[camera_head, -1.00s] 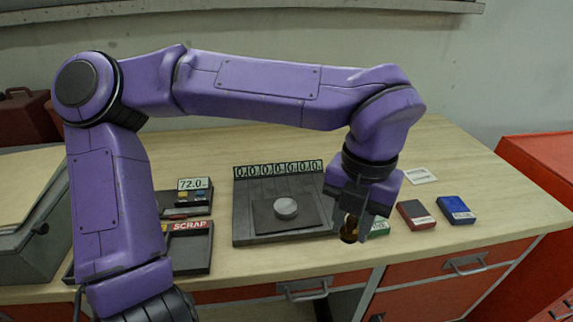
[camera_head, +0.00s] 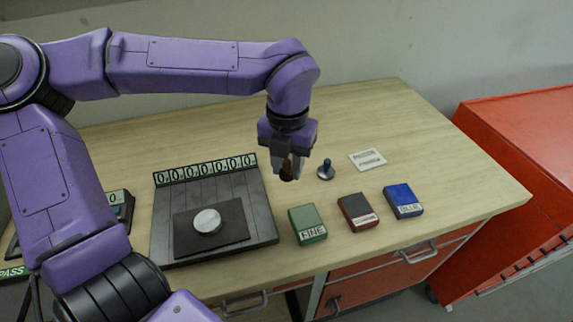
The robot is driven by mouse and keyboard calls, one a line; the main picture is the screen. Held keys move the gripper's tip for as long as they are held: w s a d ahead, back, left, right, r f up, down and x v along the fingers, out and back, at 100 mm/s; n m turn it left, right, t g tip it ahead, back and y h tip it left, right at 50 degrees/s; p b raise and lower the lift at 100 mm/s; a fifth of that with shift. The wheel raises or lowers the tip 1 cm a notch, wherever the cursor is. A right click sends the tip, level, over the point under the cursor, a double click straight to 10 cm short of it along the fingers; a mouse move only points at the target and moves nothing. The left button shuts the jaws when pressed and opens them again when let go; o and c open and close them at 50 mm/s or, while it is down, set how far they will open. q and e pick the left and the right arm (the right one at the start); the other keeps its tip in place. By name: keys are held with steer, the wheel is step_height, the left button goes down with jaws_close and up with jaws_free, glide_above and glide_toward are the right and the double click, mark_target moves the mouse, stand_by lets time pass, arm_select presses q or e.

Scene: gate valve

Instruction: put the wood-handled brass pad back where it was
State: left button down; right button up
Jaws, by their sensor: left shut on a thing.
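My left gripper (camera_head: 289,168) is shut on the wood-handled brass pad (camera_head: 288,174), with the brown handle showing between the fingers. The pad's lower part is small and partly hidden by the fingers. A white label card (camera_head: 368,160) lies to the right of the blue-handled pad. My right gripper is not in view.
A grey plate (camera_head: 160,227) with a number strip carries a dark mat and a silver disc (camera_head: 207,221). Green FINE (camera_head: 307,224), dark red (camera_head: 358,211) and blue (camera_head: 403,200) boxes stand near the front edge. A red cabinet (camera_head: 520,190) is at right. The table's back right is clear.

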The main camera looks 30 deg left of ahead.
arm_select(q)
step_height(320, 180, down, 2)
steer(key=a+f, duration=0.1)
steer(key=a, duration=0.2)
steer(key=p, duration=0.1)
glide_above(281, 185)
steer(key=f, duration=0.2)
steer(key=w+f, duration=0.1)
steer(key=f, duration=0.1)
steer(key=shift+f, duration=0.85)
steer(key=shift+s+f, duration=0.25)
steer(key=shift+s, duration=0.4)
steer(key=shift+w+f, duration=0.2)
steer(key=shift+w, duration=0.05)
steer(key=c, duration=0.8)
jaws_free()
steer(key=shift+s, duration=0.1)
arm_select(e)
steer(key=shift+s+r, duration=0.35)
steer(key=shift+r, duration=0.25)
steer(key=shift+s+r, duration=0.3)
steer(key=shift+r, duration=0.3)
arm_select(q)
steer(key=shift+r, duration=0.1)
